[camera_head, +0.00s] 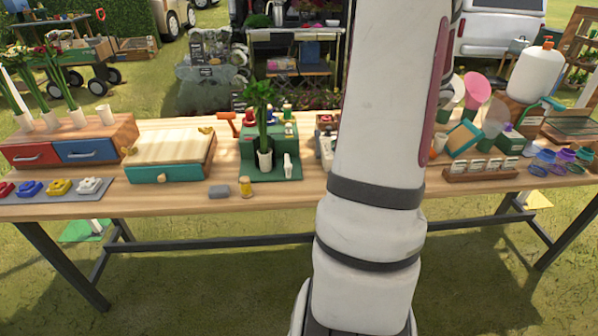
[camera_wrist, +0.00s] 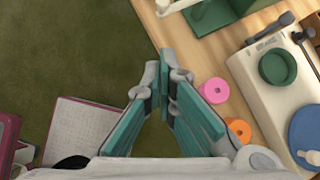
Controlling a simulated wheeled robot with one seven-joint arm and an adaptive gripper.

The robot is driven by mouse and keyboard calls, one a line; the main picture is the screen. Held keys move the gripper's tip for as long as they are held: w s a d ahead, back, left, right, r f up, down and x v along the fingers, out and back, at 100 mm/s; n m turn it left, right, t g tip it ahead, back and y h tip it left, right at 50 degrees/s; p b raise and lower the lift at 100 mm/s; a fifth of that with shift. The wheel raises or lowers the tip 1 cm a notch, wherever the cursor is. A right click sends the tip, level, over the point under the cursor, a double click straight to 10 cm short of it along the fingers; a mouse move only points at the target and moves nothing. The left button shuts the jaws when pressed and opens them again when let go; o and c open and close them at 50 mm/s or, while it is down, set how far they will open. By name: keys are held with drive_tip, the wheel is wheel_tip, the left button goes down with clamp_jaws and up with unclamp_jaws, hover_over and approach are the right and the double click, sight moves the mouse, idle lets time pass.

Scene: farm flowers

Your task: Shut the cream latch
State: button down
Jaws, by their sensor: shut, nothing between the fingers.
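No part is clearly recognisable as a cream latch. The closest match is a small whitish piece (camera_head: 92,185) at the right end of a grey board (camera_head: 108,195) on the table's left side; its position, open or shut, is too small to tell. My gripper (camera_wrist: 164,78) is shut and empty in the wrist view, over the table edge with grass on its left. In the head view my arm hides the gripper and the middle of the table.
The wrist view shows a pink ring (camera_wrist: 214,90), an orange ring (camera_wrist: 238,130) and a pale box with a green round cup (camera_wrist: 277,66). In the head view a wooden box with a teal front (camera_head: 170,173) and a drawer unit (camera_head: 88,150) stand left.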

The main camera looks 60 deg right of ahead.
drive_tip(key=shift+w, duration=0.1)
approach(290, 176)
wheel_tip(290, 176, down, 3)
drive_tip(key=s, duration=0.1)
drive_tip(key=w, duration=0.1)
drive_tip(key=w+f, duration=0.1)
drive_tip(key=w, duration=0.1)
drive_tip(key=shift+w+a+b, duration=0.1)
drive_tip(key=shift+w+b, duration=0.2)
drive_tip(key=shift+w, duration=0.05)
idle(0.3)
drive_tip(key=shift+w+a+m+h+b, duration=0.2)
drive_tip(key=shift+a+m+h+b, duration=0.15)
drive_tip(key=shift+m+b, duration=0.1)
